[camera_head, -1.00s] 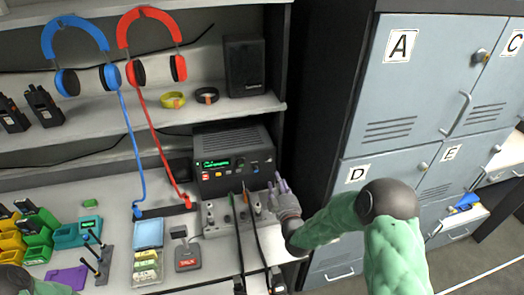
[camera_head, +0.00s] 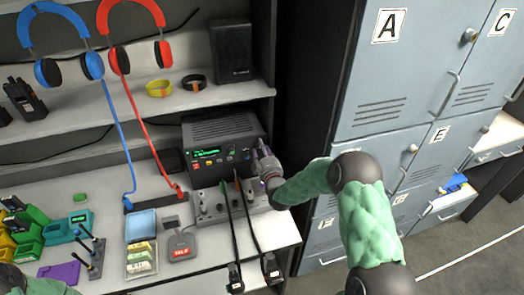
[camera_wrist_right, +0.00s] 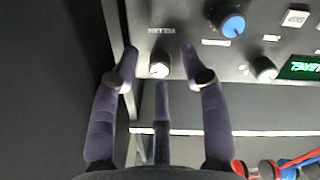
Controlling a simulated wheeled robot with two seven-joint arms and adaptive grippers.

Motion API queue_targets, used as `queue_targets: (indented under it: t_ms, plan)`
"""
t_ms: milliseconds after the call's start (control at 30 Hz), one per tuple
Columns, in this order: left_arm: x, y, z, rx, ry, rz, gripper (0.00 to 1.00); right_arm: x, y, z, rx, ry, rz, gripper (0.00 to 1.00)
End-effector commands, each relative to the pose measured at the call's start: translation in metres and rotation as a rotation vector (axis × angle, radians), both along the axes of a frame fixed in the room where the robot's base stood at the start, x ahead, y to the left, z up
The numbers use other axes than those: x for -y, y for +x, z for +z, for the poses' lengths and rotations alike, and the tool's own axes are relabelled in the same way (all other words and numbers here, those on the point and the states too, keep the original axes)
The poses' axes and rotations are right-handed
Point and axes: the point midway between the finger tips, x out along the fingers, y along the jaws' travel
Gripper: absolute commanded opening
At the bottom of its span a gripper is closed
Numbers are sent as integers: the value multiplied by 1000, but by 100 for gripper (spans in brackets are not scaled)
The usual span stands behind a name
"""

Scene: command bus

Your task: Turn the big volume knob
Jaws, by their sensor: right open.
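The black radio (camera_head: 222,135) with a green display stands at the back of the desk. My right gripper (camera_head: 262,152) is open at the radio's right end and partly hides its front there. In the right wrist view, my gripper (camera_wrist_right: 160,58) has its fingers spread around a light-capped knob (camera_wrist_right: 160,71), with no finger clearly touching it. A larger-looking blue knob (camera_wrist_right: 232,25) lies above and to the right, outside the fingers. My left gripper is out of view.
A grey switch box (camera_head: 213,203) with cables sits below the radio. Grey lockers (camera_head: 395,75) stand close on the right. A black speaker (camera_head: 231,50) and headphones (camera_head: 135,40) are above. Two hanging microphones (camera_head: 234,278) are at the desk's front edge.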

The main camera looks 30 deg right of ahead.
Motion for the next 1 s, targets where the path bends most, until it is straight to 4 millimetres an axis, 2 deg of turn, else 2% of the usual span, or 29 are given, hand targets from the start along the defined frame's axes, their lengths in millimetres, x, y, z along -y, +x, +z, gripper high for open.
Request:
queue_targets:
  t_ms: [233,267,400,567,800,1000]
  plan:
    - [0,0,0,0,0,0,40,1,1,1,1,0,-1,45]
    - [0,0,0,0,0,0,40,1,1,1,1,0,-1,39]
    - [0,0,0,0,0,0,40,1,1,1,1,0,-1,0]
    - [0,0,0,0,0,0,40,1,0,0,0,-1,-1,0]
    - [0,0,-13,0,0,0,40,1,0,-2,-21,-92,-2,0]
    - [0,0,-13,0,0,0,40,1,0,-1,-27,-108,-2,0]
